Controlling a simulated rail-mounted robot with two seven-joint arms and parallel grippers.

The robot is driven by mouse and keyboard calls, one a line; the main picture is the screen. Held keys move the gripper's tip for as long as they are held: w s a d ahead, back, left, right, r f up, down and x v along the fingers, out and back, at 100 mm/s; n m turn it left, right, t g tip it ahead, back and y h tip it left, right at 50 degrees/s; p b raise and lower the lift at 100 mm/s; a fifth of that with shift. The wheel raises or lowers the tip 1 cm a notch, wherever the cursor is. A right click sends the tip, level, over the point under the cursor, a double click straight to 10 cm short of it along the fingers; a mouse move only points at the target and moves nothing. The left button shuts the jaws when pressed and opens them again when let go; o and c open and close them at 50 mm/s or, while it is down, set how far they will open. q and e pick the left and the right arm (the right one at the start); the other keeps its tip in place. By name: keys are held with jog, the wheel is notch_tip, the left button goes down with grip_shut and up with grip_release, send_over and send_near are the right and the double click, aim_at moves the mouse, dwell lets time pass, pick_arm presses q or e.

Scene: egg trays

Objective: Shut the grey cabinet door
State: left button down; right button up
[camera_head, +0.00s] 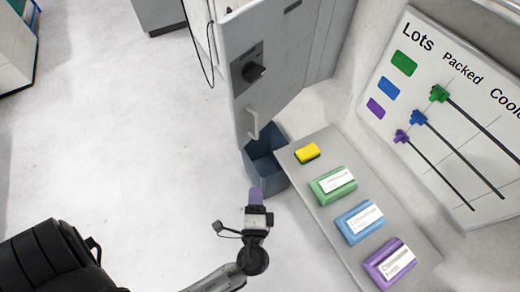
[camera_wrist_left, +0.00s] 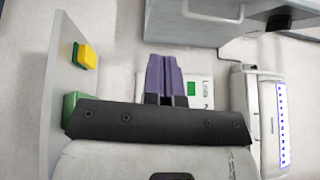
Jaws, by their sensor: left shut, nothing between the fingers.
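The grey cabinet door (camera_head: 285,55) is at the upper middle of the head view, with a dark dial (camera_head: 253,70) and a pale bar handle (camera_head: 252,125) near its lower end. I cannot tell how far it stands from its frame. My left gripper (camera_head: 256,195) is below the handle in the picture, apart from it, with its purple fingers shut and empty. In the left wrist view the shut fingers (camera_wrist_left: 163,78) point toward the upper part of the picture. The grey door (camera_wrist_left: 188,32) with its handle (camera_wrist_left: 205,14) is at the upper right there. My right gripper is out of view.
A blue-grey bin (camera_head: 256,167) stands between door and gripper. To the right, a grey bench (camera_head: 310,190) holds a yellow block (camera_head: 307,153) and green (camera_head: 332,186), blue (camera_head: 360,222) and purple (camera_head: 389,263) labelled boxes. A white board (camera_head: 450,130) stands behind.

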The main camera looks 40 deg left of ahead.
pick_arm(q)
jog(key=w+a+r+m+t+p, duration=0.2)
jog(key=w+a+r+m+p, duration=0.1)
jog(key=w+a+r+p, duration=0.2)
jog(key=w+a, duration=0.2)
jog(key=w, duration=0.2)
jog(key=shift+w+r+m+t+h, duration=0.15)
jog(key=shift+w+m+t+h, duration=0.15)
jog(key=shift+m+t+h, duration=0.1)
dwell(0.5)
